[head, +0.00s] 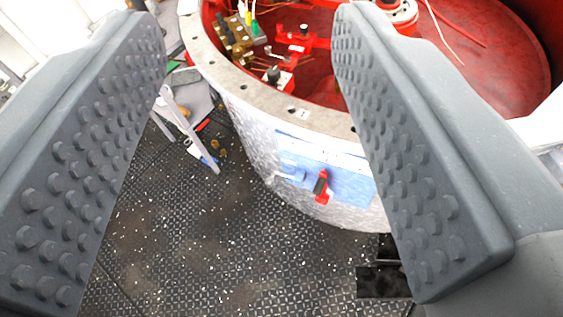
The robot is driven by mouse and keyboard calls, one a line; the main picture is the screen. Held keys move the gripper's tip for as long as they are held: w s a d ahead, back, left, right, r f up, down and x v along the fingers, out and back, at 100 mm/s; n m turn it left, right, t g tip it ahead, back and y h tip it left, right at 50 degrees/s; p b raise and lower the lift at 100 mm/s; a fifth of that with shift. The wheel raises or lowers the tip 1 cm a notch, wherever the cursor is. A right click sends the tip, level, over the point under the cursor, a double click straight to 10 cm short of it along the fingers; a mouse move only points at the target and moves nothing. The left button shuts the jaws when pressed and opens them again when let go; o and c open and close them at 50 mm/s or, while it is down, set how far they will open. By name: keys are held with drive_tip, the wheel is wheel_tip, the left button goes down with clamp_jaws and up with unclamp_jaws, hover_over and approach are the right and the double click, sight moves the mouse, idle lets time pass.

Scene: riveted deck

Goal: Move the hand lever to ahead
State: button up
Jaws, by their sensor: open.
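My gripper (245,20) fills both sides of the head view, its two grey studded jaws spread wide apart with nothing held between them. The right jaw comes close to the right end of the panel in the picture. I cannot read any position marks on it.
The round housing has a grey bolted rim (262,97) and a red interior (470,60) with valves and fittings. A grey stand (190,125) is at left, with small tools on the floor beside it. The dark patterned deck (215,245) is mostly clear below.

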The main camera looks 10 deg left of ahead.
sight(320, 185)
drive_tip(key=w+a+f+m+h+b, duration=0.1)
drive_tip(key=w+a+f+m, duration=0.1)
drive_tip(key=w+f, duration=0.7)
drive_tip(key=w+a+f+m+b, duration=0.15)
drive_tip(key=w+f, duration=0.35)
drive_tip(key=f, duration=0.8)
drive_tip(key=w+a+f+m+h, duration=0.1)
drive_tip(key=w+a+f, duration=0.2)
drive_tip(key=w+f, duration=0.65)
drive_tip(key=s+d+f+m+h+b, duration=0.1)
drive_tip(key=s+d+f+h, duration=0.1)
drive_tip(key=f, duration=1)
drive_tip(key=s+d+f+h+b, duration=0.1)
drive_tip(key=s+d+f+h, duration=0.15)
drive_tip(key=f, duration=1.05)
drive_tip(key=s+d+f+m+h+b, duration=0.1)
drive_tip(key=s+f+h, duration=0.15)
drive_tip(key=f, duration=0.95)
drive_tip(key=shift+t, duration=0.4)
drive_tip(key=b+x, duration=0.2)
drive_tip(key=x, duration=1)
drive_tip(key=shift+w+b, duration=0.3)
drive_tip(key=shift+w, duration=0.05)
drive_tip(key=shift+c, duration=0.4)
